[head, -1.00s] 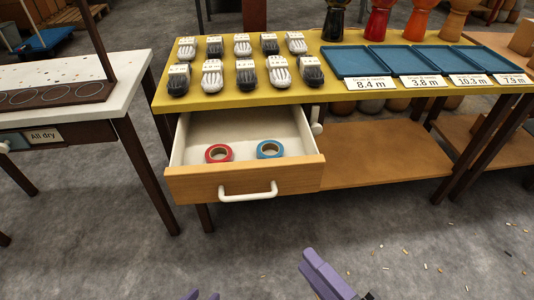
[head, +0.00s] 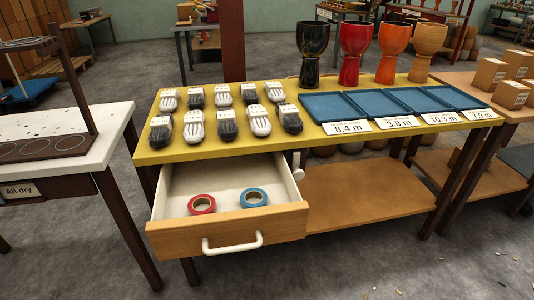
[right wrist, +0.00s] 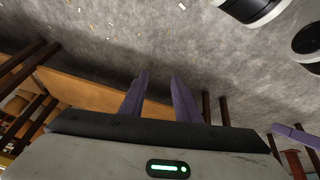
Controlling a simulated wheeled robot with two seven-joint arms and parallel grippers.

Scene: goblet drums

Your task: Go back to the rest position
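My right gripper (right wrist: 160,98) shows in the right wrist view, its two purple fingers apart with nothing between them. Neither gripper shows in the head view now. In the head view the drawer (head: 228,232) under the yellow table (head: 240,91) stands open. A red tape roll (head: 202,204) and a blue tape roll (head: 253,198) lie inside it, apart from each other.
Several bundles of cord stand on the yellow table, beside blue trays (head: 333,106) with length labels. Goblet drums, one of them black (head: 312,50), stand behind the trays. A white-topped table (head: 65,150) is at left. The floor in front is clear except for small chips.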

